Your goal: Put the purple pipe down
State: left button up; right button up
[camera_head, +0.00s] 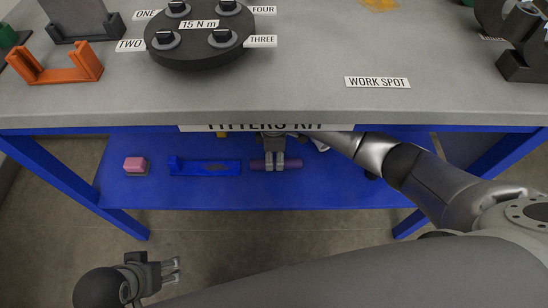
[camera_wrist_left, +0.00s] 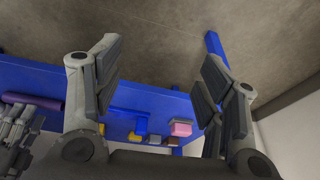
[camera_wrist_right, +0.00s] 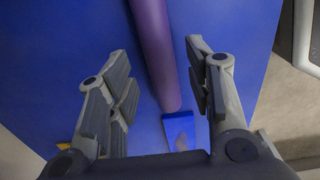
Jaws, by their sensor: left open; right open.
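The purple pipe (camera_head: 289,165) lies on the blue lower shelf (camera_head: 140,190), under the grey worktop, in the head view. My right gripper (camera_head: 270,166) reaches down over the pipe's middle. In the right wrist view the pipe (camera_wrist_right: 155,50) runs between the open fingers of my right gripper (camera_wrist_right: 160,85), with a gap to each finger. The pipe also shows at the left edge of the left wrist view (camera_wrist_left: 35,99). My left gripper (camera_head: 174,270) is open and empty, in front of the cart at the lower left.
A blue holder (camera_head: 205,168) lies left of the pipe, and a pink block (camera_head: 135,164) is further left. The worktop (camera_head: 310,70) above carries a round black torque stand (camera_head: 200,50), an orange bracket (camera_head: 60,68) and a WORK SPOT label (camera_head: 377,82). Its front edge overhangs the shelf.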

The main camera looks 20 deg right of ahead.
aim_at(274, 161)
notch_tip(274, 161, up, 5)
jog(key=shift+r+p, duration=0.1)
jog(key=shift+p, duration=0.55)
jog(key=s+a+m+y, duration=0.1)
jog(key=s+m, duration=0.1)
jog(key=s, duration=0.2)
jog(key=s+a+f+m+t+y, duration=0.1)
jog(key=s+a, duration=0.1)
jog(key=s, duration=0.2)
jog(key=s+a+f+m+p, duration=0.1)
jog(key=s+a+m, duration=0.1)
jog(key=s, duration=0.2)
jog(key=shift+s+m+t+y, duration=0.1)
jog(key=shift+m+t+y, duration=0.2)
jog(key=shift+t+y, duration=0.1)
pick_arm(q)
jog(key=x, duration=0.3)
jog(key=shift+w+d+r, duration=0.1)
jog(key=shift+w, duration=0.15)
pick_arm(e)
jog(key=s+d+m+t+h, duration=0.1)
jog(key=s+d+m+h, duration=0.1)
jog(key=s+d+m, duration=0.5)
jog(key=s+d, duration=0.4)
jog(key=shift+d+m+t+h, duration=0.3)
jog(key=shift+d, duration=0.05)
jog(key=shift+s, duration=0.1)
